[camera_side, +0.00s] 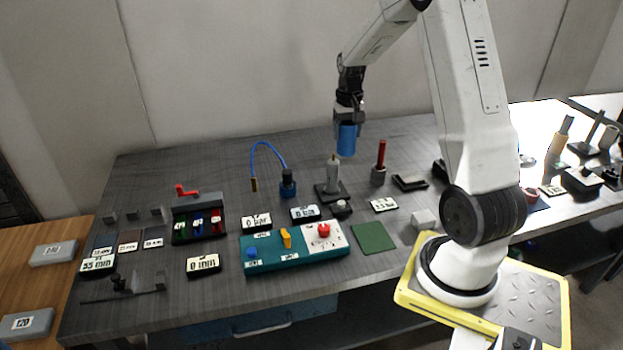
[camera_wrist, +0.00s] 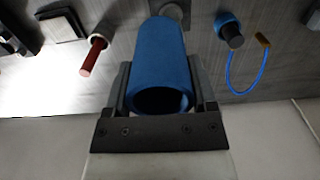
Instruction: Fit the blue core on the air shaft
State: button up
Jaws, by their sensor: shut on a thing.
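The blue core (camera_side: 347,140) is a hollow tube. My gripper (camera_side: 348,108) is shut on it and holds it upright, well above the table. In the wrist view the blue core (camera_wrist: 162,60) sits between the two fingers, its open near end showing. The air shaft (camera_side: 333,175) looks to be the grey upright post with a thin tip on a dark square base (camera_side: 331,192). The core hangs above and a little right of the post in the side view, apart from it. In the wrist view the core hides most of what lies beyond it, with a grey round part (camera_wrist: 176,12) just showing.
A red rod (camera_side: 381,155) stands in a grey block right of the post. A blue fitting (camera_side: 288,184) with a looped blue hose (camera_side: 268,147) stands left. A teal control panel (camera_side: 294,248) with buttons and a green square (camera_side: 373,238) lie in front.

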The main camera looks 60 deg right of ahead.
notch_tip(320, 180, up, 4)
send_over(333, 157)
jog(key=shift+d, duration=0.2)
jog(key=shift+f, duration=0.1)
dwell(0.3)
jog(key=shift+f, duration=2.75)
jog(key=shift+f, duration=4.45)
